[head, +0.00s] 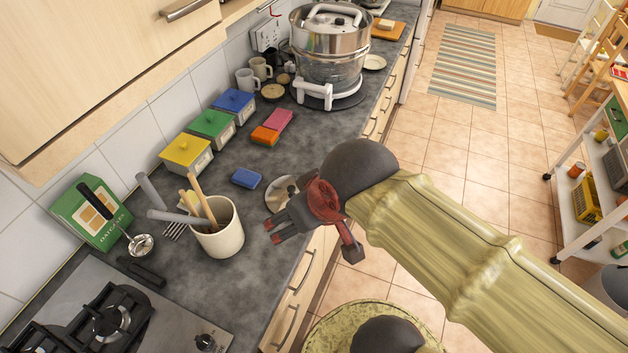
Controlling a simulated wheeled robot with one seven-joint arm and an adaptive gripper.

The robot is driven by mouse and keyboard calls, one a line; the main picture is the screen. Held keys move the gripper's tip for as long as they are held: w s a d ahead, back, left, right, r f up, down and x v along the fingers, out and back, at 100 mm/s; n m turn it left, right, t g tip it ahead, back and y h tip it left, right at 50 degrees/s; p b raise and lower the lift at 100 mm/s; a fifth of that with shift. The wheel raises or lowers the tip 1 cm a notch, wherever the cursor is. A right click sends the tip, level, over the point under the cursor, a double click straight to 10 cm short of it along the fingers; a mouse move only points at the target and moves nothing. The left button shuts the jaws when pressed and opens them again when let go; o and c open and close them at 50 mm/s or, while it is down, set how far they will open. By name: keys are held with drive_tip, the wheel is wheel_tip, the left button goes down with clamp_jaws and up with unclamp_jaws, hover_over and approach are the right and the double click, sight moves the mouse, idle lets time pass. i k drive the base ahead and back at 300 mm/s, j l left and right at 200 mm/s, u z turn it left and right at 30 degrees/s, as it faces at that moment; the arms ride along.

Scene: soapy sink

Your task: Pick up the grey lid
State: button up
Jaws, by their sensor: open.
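A round, shiny grey lid (275,197) lies flat on the dark worktop near its front edge. Its right part is hidden behind my gripper. My gripper (272,231) is open and empty, with its dark fingers pointing left over the worktop's front edge. In the picture the fingertips are just below the lid; I cannot tell how high above the worktop they are.
A blue sponge (246,178) lies just left of the lid. A cream utensil crock (221,238) stands further left, with tools sticking out. Yellow, green and blue boxes line the wall. A large steamer pot (331,62) stands further back.

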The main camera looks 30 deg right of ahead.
sight(280, 191)
drive_tip(key=z, duration=0.4)
drive_tip(key=u, duration=2.8)
drive_tip(key=k+l, duration=0.3)
drive_tip(key=l, duration=0.15)
drive_tip(key=k+l, duration=0.3)
drive_tip(key=l, duration=0.15)
drive_tip(key=k+l+z, duration=0.1)
drive_tip(key=z, duration=0.35)
drive_tip(key=l+z, duration=0.25)
drive_tip(key=z, duration=0.25)
drive_tip(key=k+l+z, duration=0.1)
drive_tip(key=l+z, duration=0.15)
drive_tip(key=z, duration=0.65)
